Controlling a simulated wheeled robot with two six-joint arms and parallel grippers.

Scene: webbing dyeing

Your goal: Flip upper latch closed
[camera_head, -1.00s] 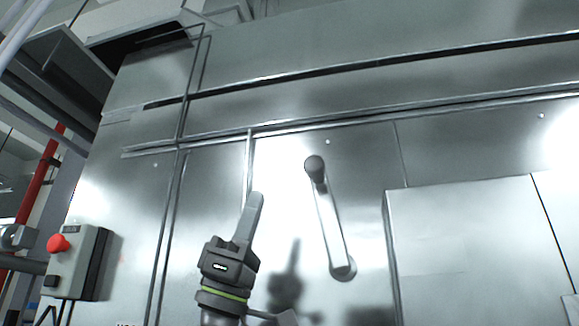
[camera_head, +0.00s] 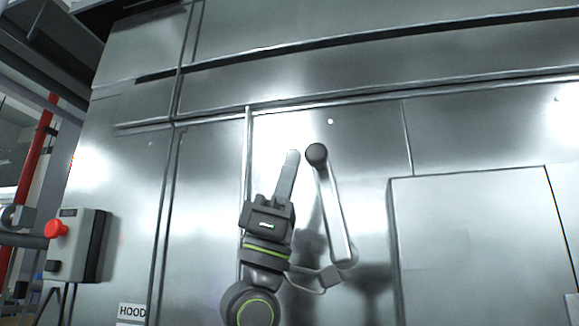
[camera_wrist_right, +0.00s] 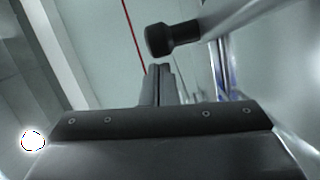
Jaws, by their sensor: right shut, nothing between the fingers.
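The upper latch (camera_head: 334,212) is a silver lever on the steel panel. Its dark round knob (camera_head: 316,154) is at the top, and its lower end meets the panel at a pivot. It stands nearly upright, leaning a little left at the top. My right gripper (camera_head: 292,155) is shut and empty, pointing up, with its fingertips just left of the knob. In the right wrist view the shut fingers (camera_wrist_right: 160,72) are just below the black knob (camera_wrist_right: 172,39); I cannot tell whether they touch it. My left gripper is not in view.
A grey control box (camera_head: 77,245) with a red button (camera_head: 57,229) is at the left. A raised steel box (camera_head: 480,250) stands right of the latch. A vertical seam strip (camera_head: 248,150) runs left of my gripper. A HOOD label (camera_head: 132,311) is low on the panel.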

